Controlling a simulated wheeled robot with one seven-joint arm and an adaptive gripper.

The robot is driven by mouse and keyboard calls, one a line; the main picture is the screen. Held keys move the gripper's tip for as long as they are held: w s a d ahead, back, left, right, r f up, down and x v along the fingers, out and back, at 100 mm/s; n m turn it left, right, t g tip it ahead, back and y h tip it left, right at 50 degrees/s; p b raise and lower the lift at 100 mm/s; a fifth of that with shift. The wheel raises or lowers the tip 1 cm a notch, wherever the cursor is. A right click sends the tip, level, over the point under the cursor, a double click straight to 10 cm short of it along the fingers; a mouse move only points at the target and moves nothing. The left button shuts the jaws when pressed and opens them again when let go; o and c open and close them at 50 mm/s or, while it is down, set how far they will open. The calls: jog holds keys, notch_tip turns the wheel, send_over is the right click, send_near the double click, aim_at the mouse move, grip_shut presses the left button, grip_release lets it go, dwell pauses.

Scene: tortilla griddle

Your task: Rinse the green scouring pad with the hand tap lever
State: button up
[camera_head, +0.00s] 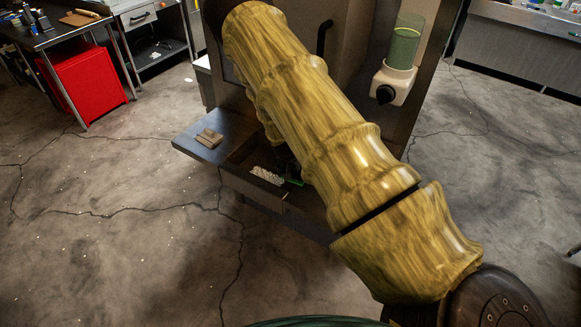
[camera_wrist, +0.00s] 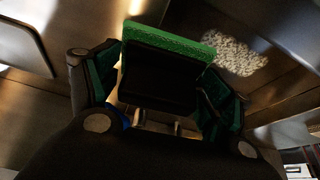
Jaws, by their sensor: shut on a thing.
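The green scouring pad (camera_wrist: 168,38) is held between the fingers of my gripper (camera_wrist: 165,85) in the wrist view. Its green edge stands out past the fingertips. In the head view a small green strip of the pad (camera_head: 294,182) shows beside my arm, over the sink basin (camera_head: 240,162) in the metal counter. My arm hides most of my gripper and much of the basin there. I cannot make out the hand tap lever in either view.
A whitish pebbly lump (camera_head: 267,175) lies by the pad; it also shows in the wrist view (camera_wrist: 232,50). A small tan block (camera_head: 209,138) sits on the counter's left end. A soap dispenser (camera_head: 397,75) hangs on the wall panel at right. Open floor surrounds the counter.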

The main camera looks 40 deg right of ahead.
jog(key=shift+d+r, duration=0.25)
jog(key=shift+d, duration=0.15)
jog(key=shift+s+d+r+b, duration=0.15)
jog(key=shift+d+r+b, duration=0.15)
jog(key=shift+d+b, duration=0.1)
jog(key=shift+w, duration=0.25)
jog(key=w+d+f+b, duration=0.1)
jog(key=w+b, duration=0.1)
jog(key=w, duration=0.3)
jog(key=w+d+f+b, duration=0.1)
jog(key=w+f+b, duration=0.1)
jog(key=w, duration=0.4)
jog(key=shift+w+d+b, duration=0.15)
jog(key=shift+d+b, duration=0.1)
jog(key=shift+b, duration=0.55)
